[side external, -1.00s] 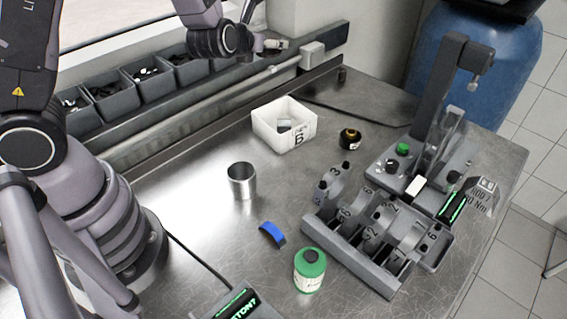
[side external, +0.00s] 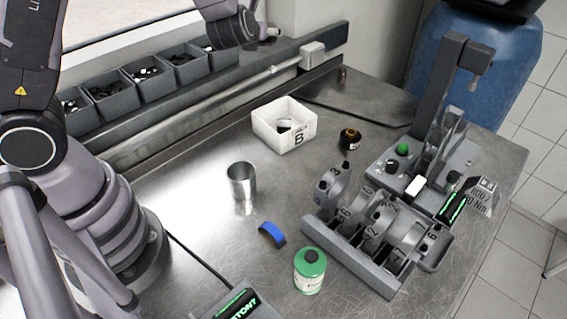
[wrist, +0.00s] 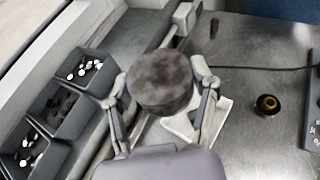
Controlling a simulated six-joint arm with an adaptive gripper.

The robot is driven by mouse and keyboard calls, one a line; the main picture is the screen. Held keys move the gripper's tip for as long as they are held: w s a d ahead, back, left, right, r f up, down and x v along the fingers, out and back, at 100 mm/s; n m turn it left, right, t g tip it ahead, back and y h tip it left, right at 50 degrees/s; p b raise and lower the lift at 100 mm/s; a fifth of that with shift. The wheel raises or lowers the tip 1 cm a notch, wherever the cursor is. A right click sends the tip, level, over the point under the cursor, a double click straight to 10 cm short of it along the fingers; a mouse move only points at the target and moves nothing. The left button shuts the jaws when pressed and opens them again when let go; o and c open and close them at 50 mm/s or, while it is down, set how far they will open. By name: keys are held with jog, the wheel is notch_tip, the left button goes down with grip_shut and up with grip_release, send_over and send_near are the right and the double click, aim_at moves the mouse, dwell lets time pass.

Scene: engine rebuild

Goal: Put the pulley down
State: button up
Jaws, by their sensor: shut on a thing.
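The pulley (wrist: 160,80) is a dark grey-brown, round, thick disc in the wrist view. My gripper (wrist: 160,92) is shut on it, with one finger on each side of its rim. The pulley hides what lies directly under it. In the side external view my wrist is at the top edge, over the bins by the wall, and the pulley cannot be made out there.
A white tray marked B (side external: 284,125) stands on the metal bench, partly behind the pulley in the wrist view. Nearby are a black-and-yellow cap (side external: 350,139), a steel cup (side external: 242,181), a blue piece (side external: 271,234), a green bottle (side external: 310,270) and a grey rack (side external: 350,255). Parts bins (side external: 112,97) line the wall.

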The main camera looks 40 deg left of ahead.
jog(key=a+f+n+g+y, duration=0.4)
jog(key=f, duration=0.1)
jog(key=n+g, duration=1.4)
jog(key=g, duration=0.1)
send_over(223, 162)
notch_tip(223, 162, down, 18)
jog(key=shift+a+r, duration=0.1)
jog(key=shift+a, duration=0.05)
jog(key=shift+t, duration=0.3)
jog(key=shift+f, duration=2.9)
jog(key=shift+f, duration=0.6)
jog(key=o, duration=1.3)
